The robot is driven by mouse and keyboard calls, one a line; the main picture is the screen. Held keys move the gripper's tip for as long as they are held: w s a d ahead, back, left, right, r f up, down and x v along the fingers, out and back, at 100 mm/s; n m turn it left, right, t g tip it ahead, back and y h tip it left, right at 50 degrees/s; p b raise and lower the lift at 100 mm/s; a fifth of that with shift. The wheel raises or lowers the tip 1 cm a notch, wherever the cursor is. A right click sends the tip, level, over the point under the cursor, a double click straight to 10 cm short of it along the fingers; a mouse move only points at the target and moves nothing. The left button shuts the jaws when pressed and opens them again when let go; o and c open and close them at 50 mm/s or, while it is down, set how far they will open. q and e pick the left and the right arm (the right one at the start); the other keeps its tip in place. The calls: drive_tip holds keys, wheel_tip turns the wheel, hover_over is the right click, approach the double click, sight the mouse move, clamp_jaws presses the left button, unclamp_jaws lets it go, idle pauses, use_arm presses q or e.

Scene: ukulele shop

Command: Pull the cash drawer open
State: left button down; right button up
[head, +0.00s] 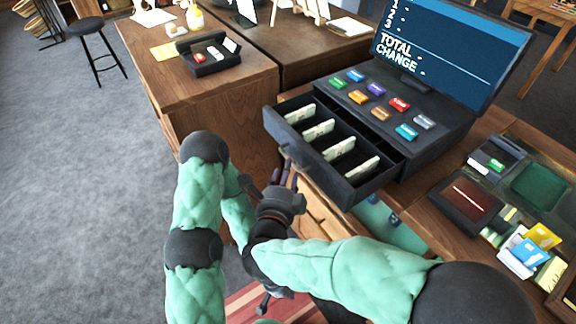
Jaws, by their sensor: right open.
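The black cash drawer (390,153) stands pulled out from under the dark register (440,125). Several compartments with banknotes (318,130) show inside it. My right gripper (285,173) is open at the outer front face of the drawer, near the middle of its lower edge. I cannot tell whether its fingers touch the drawer. My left gripper (264,302) is low in the picture, well below the drawer and mostly hidden behind my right forearm. Its jaws cannot be made out.
The register carries several coloured keys and a screen (452,45) reading TOTAL and CHANGE. A wooden counter (215,95) with a small black tray (208,57) stands at the upper left. Cards and a dark red case (466,198) lie at right. Grey floor is open at left.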

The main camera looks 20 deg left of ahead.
drive_tip(key=v, duration=0.8)
drive_tip(key=shift+f, duration=0.1)
drive_tip(key=w+d+f+n+g, duration=0.2)
drive_tip(key=w+d+f+n, duration=0.15)
drive_tip(key=f, duration=0.45)
drive_tip(key=w+d+f+n+g, duration=0.2)
drive_tip(key=w+d+f+n, duration=0.1)
drive_tip(key=d+f, duration=0.3)
drive_tip(key=w+d+f+n+g, duration=0.3)
drive_tip(key=f, duration=0.6)
drive_tip(key=s+d+f+n+g+y, duration=0.1)
drive_tip(key=s+d+f+n+g, duration=0.2)
drive_tip(key=s+d+f, duration=0.3)
drive_tip(key=s+d+f+n+g+p, duration=0.1)
drive_tip(key=s+d+f+n+g, duration=0.2)
drive_tip(key=s+f, duration=0.8)
drive_tip(key=d+f+g, duration=0.1)
drive_tip(key=d+g, duration=0.1)
drive_tip(key=d, duration=0.1)
drive_tip(key=shift+g+y, duration=0.3)
drive_tip(key=shift+y, duration=0.1)
drive_tip(key=shift+p, duration=0.35)
